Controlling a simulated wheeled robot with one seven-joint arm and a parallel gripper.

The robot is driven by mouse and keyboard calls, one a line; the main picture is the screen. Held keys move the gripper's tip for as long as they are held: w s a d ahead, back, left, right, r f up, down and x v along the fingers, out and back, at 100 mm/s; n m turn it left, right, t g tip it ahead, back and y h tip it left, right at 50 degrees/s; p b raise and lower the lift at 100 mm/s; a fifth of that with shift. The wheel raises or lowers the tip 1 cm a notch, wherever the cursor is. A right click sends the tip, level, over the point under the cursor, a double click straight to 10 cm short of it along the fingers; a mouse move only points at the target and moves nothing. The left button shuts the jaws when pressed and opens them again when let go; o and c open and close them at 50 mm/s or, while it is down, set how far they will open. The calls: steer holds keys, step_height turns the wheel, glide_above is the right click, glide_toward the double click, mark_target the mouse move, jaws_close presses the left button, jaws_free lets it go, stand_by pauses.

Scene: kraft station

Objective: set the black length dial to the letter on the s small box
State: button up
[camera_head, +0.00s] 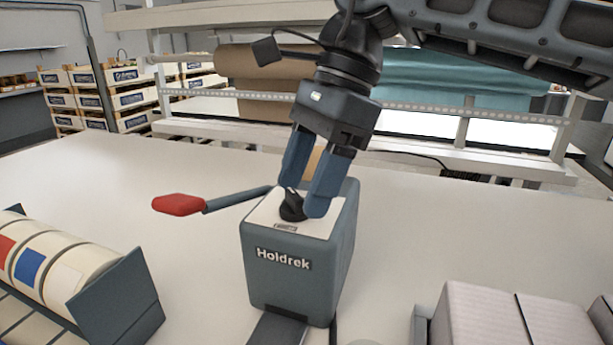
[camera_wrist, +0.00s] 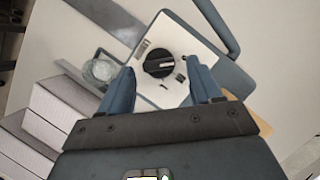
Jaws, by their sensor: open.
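The black length dial (camera_head: 291,207) sits on the white top plate of a grey box-shaped machine marked Holdrek (camera_head: 283,262). In the wrist view the round dial (camera_wrist: 159,64) shows a light pointer line, and small markings beside it are too small to read. My gripper (camera_head: 305,192) points down over the plate. Its blue fingers are open, one on either side of the dial. In the wrist view the fingertips (camera_wrist: 159,80) are apart with the dial between and slightly beyond them; I cannot tell whether they touch it. I cannot pick out a small box lettered s.
A lever with a red handle (camera_head: 179,205) extends left from the machine. A rack of tape rolls (camera_head: 62,262) stands at the left front. Pale boxes (camera_head: 478,318) lie at the right front. A shelf with brown and teal rolls (camera_head: 480,95) stands behind. The white table is clear around the machine's rear.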

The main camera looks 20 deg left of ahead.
steer(key=v, duration=0.7)
steer(key=shift+r+b, duration=0.3)
steer(key=shift+r, duration=0.05)
steer(key=shift+w+d, duration=0.1)
steer(key=shift+w, duration=0.05)
